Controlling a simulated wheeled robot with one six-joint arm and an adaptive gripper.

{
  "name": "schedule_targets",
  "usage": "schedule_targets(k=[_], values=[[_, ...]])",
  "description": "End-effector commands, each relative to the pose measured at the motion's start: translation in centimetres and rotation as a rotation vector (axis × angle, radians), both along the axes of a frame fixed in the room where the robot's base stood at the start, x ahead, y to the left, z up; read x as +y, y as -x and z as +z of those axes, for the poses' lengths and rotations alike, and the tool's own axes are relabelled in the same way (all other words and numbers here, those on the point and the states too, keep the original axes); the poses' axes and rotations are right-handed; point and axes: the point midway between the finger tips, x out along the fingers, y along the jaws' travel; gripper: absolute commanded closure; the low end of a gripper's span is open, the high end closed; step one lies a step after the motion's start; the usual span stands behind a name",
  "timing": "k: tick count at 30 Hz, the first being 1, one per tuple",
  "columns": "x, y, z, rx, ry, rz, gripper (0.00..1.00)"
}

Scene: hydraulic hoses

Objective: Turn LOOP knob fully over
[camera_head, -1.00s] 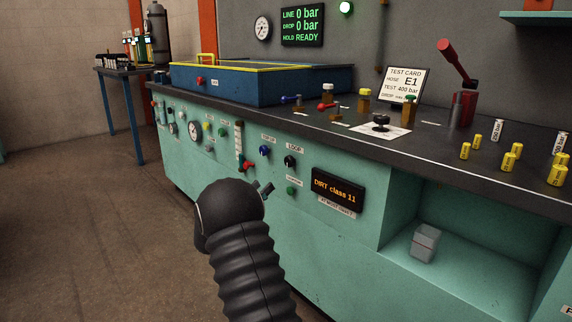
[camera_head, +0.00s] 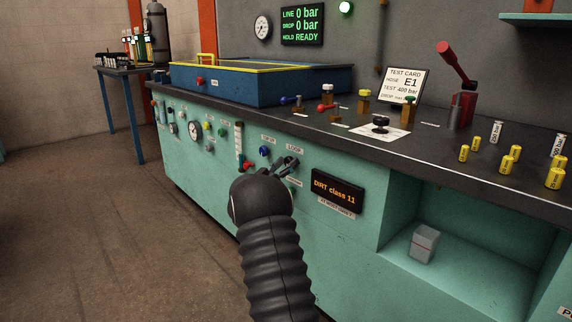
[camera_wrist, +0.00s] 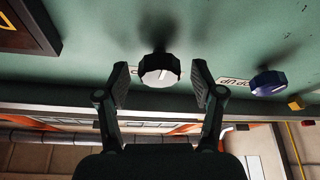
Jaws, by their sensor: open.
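The LOOP knob (camera_wrist: 158,68) is a black knob with a pale face and a pointer line on the green front panel. In the wrist view it lies between the two fingers of my gripper (camera_wrist: 162,82), which are open with a gap on each side. In the head view my gripper (camera_head: 287,165) is at the panel just under the LOOP label (camera_head: 295,149) and hides most of the knob. The wrist view is turned over, with the panel at the top.
A blue knob (camera_head: 264,151) sits left of the LOOP knob and also shows in the wrist view (camera_wrist: 268,82). The "DIRT class 11" display (camera_head: 337,190) is close on the right. A red handle (camera_head: 249,167) is at the left. The counter edge overhangs above.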

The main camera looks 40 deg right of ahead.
Motion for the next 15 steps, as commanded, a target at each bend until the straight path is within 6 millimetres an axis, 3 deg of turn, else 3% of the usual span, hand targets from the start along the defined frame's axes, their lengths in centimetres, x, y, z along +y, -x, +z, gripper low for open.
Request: schedule_targets(k=[5,8,12,13,15], values=[[-0.01,0.0,-0.01,0.0,0.0,0.0,0.33],[0.0,0.0,0.0,0.0,0.0,0.0,0.53],[0.0,0.0,0.0,0.0,0.0,0.0,0.88],[0.0,0.0,0.0,0.0,0.0,0.0,0.93],[0.0,0.0,0.0,0.0,0.0,0.0,0.93]])
